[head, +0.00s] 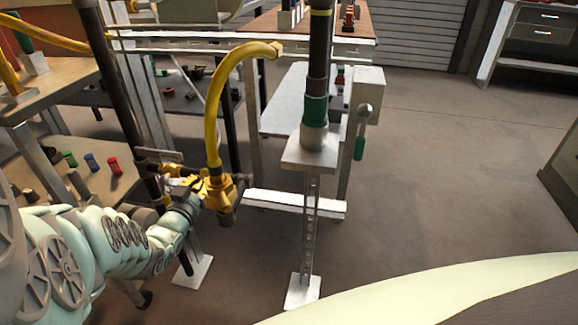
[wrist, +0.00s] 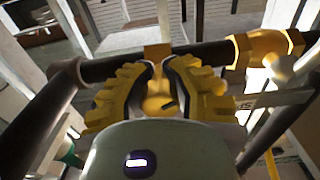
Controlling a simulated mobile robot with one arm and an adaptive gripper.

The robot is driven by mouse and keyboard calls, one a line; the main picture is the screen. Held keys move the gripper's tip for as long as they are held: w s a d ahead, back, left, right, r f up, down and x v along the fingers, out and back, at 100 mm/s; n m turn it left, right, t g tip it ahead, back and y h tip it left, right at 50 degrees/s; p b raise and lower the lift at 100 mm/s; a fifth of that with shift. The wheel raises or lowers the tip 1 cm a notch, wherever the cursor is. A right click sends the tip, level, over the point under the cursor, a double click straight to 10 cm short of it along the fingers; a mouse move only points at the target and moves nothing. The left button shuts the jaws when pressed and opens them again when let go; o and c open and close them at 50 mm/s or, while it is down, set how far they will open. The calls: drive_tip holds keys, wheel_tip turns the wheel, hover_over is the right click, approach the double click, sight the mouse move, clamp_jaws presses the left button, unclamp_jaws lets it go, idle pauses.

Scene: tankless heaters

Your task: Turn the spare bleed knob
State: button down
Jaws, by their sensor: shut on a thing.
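My gripper (wrist: 158,88) is at the dark pipe (wrist: 205,57), with its two yellow ridged fingers closed around a small yellow brass-coloured bleed knob (wrist: 157,90). The fingers hide the knob's sides; whether it has turned I cannot tell. In the head view my gripper (head: 190,190) reaches in from the lower left, beside the brass fitting (head: 219,192) at the lower end of the yellow hose (head: 212,112). There the knob itself is hard to make out among the fingers and fittings.
A dark upright pipe (head: 120,100) stands close left of my gripper. A post with a green collar (head: 316,108) and a green-handled lever (head: 360,147) stand to the right. Red, blue and green pieces lie on the left shelf (head: 135,190). The floor at right (head: 460,170) is clear.

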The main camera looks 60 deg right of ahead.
drive_tip(key=shift+d+r+m, duration=0.15)
drive_tip(key=shift+r+m, duration=0.15)
drive_tip(key=shift+m, duration=0.5)
drive_tip(key=c, duration=1.5)
unclamp_jaws()
drive_tip(key=o, duration=0.3)
drive_tip(key=shift+s+a+f, duration=0.1)
drive_tip(key=shift+s+a, duration=0.05)
drive_tip(key=shift+a, duration=0.1)
drive_tip(key=o, duration=0.5)
drive_tip(key=shift+f, duration=0.1)
drive_tip(key=shift+a+f, duration=0.1)
drive_tip(key=shift+a, duration=0.05)
